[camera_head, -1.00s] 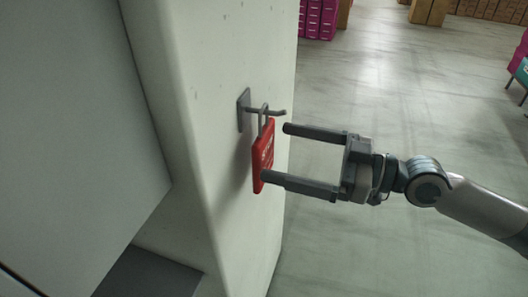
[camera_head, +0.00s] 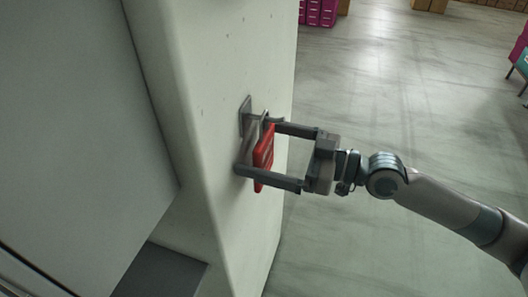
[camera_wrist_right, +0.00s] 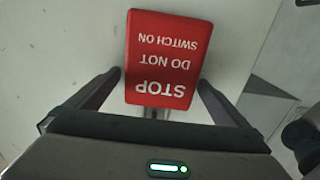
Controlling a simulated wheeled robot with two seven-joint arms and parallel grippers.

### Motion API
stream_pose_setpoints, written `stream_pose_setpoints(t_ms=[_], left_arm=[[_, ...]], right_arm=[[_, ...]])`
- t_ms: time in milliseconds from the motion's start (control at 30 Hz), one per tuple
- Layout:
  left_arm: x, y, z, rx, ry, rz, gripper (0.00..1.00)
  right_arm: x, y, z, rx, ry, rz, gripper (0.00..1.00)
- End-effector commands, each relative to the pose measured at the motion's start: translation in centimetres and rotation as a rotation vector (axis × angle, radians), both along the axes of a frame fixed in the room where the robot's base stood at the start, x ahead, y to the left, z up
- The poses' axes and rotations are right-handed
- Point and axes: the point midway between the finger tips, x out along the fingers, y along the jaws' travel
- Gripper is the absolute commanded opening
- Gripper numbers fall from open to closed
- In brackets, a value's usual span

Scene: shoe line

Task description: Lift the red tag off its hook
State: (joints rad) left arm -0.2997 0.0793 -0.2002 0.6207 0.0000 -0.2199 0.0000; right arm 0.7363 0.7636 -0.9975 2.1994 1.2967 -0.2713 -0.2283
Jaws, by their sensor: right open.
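The red tag (camera_head: 264,158) hangs from a grey hook (camera_head: 247,113) on the side of a pale wall or pillar. In the right wrist view the tag (camera_wrist_right: 164,60) reads "STOP DO NOT SWITCH ON", upside down, with part of its shackle showing below it. My right gripper (camera_head: 255,146) is open, with one finger on each side of the tag. In the right wrist view the fingers (camera_wrist_right: 160,85) flank the tag's lower part, with a small gap at each side. My left gripper is not in view.
The pale pillar (camera_head: 220,60) stands right behind the tag. A grey panel (camera_head: 80,110) fills the left. Open floor (camera_head: 370,90) lies to the right, with magenta boxes (camera_head: 318,12) and brown cartons (camera_head: 430,5) far back.

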Motion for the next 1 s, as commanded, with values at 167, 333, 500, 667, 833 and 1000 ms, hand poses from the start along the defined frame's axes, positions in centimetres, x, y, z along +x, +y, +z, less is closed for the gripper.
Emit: stream_pose_setpoints(t_ms=[167,333,500,667,833,1000], left_arm=[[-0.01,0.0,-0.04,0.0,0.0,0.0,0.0],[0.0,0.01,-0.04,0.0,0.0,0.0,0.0],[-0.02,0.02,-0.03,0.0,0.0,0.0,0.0],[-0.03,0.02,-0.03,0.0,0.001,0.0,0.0],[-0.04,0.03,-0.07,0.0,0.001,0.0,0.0],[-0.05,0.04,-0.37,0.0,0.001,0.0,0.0]], right_arm=[[-0.01,-0.02,-0.03,0.0,0.0,0.0,1.0],[-0.01,-0.03,-0.01,0.0,0.0,0.0,0.98],[-0.01,-0.04,0.0,0.0,0.0,0.0,0.57],[-0.01,-0.04,0.04,0.001,0.0,0.0,0.54],[-0.01,-0.03,0.08,0.001,-0.001,0.0,0.54],[-0.01,-0.02,0.59,0.0,-0.002,0.001,0.54]])
